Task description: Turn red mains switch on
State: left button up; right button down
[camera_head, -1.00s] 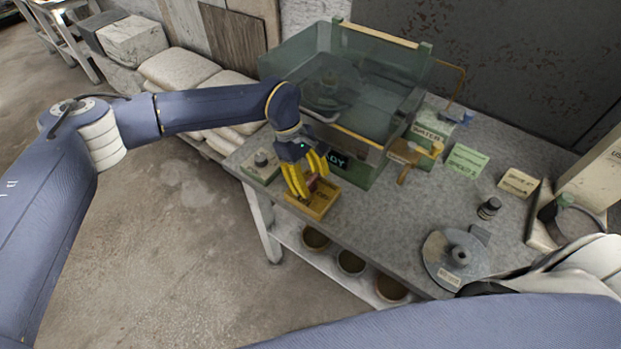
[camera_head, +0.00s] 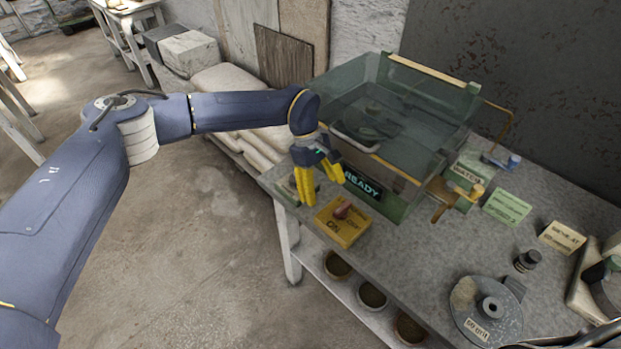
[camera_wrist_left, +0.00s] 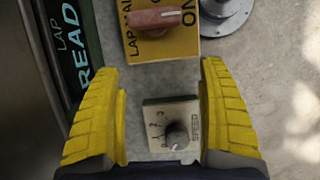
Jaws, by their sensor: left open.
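The red mains switch (camera_head: 343,210) sits on a yellow plate (camera_head: 340,230) marked ON, near the table's front left edge. In the left wrist view, the red switch handle (camera_wrist_left: 154,20) is at the top, lying across the yellow plate (camera_wrist_left: 165,48), its right end towards the ON lettering. My left gripper (camera_head: 321,188) is open and empty, left of and above the switch, apart from it. In the left wrist view, its yellow fingers stand either side of a speed dial (camera_wrist_left: 173,134). My right gripper is not seen.
A green-framed glass tank (camera_head: 390,115) with a lit READY sign (camera_head: 362,184) stands right behind the switch. A grey disc (camera_head: 488,308) and a small black knob (camera_head: 527,260) stand to the right. Pots sit on the shelf below.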

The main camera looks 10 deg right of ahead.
pick_arm(q)
jog(key=shift+w+a, duration=0.8)
jog(key=shift+w, duration=0.3)
jog(key=shift+w+a, duration=0.8)
jog(key=shift+w, duration=0.25)
